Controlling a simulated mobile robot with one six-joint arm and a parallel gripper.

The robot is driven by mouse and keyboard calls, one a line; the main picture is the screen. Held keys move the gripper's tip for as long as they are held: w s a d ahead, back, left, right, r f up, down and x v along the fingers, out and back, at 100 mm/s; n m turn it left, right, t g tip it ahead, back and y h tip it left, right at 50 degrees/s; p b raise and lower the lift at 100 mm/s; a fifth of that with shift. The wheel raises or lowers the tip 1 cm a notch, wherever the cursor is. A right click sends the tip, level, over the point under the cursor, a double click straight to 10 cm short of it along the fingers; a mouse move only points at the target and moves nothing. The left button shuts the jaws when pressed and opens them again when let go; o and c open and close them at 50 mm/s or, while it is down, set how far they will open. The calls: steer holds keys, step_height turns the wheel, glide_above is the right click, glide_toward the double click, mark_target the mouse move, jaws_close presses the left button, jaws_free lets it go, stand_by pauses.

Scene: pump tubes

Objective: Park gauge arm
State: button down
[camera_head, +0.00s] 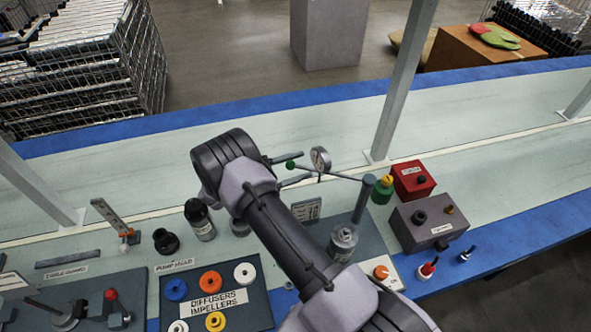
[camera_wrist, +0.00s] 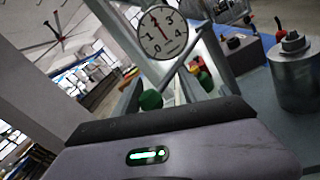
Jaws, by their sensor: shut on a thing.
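The gauge arm (camera_head: 342,176) is a thin grey rod that reaches left from the top of an upright post (camera_head: 363,200). A round white dial gauge (camera_head: 320,160) sits on it, and a green ball knob (camera_head: 290,165) is at its free end. My gripper (camera_head: 291,169) is at this end, with one finger on each side of the knob, shut on it. In the wrist view the green knob (camera_wrist: 151,99) is just beyond the gripper's dark edge, with the dial (camera_wrist: 162,32) above it, numbered 0 to 4. The finger contact is hidden there.
A grey metal cylinder (camera_head: 342,243) stands near the post's foot. A red box (camera_head: 412,180) and a grey box (camera_head: 428,220) are to the right. The far bench strip is clear.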

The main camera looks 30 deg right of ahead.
steer(key=shift+w+d+r, duration=0.1)
steer(key=shift+w+d, duration=0.15)
steer(key=shift+d, duration=0.05)
steer(key=c, duration=1.1)
jaws_free()
steer(key=shift+c, duration=0.2)
steer(key=shift+w+d, duration=0.1)
steer(key=shift+d, duration=0.3)
steer(key=w+a+p, duration=0.1)
steer(key=a, duration=1.6)
steer(key=shift+w+a+f, duration=0.15)
steer(key=shift+a+f, duration=0.1)
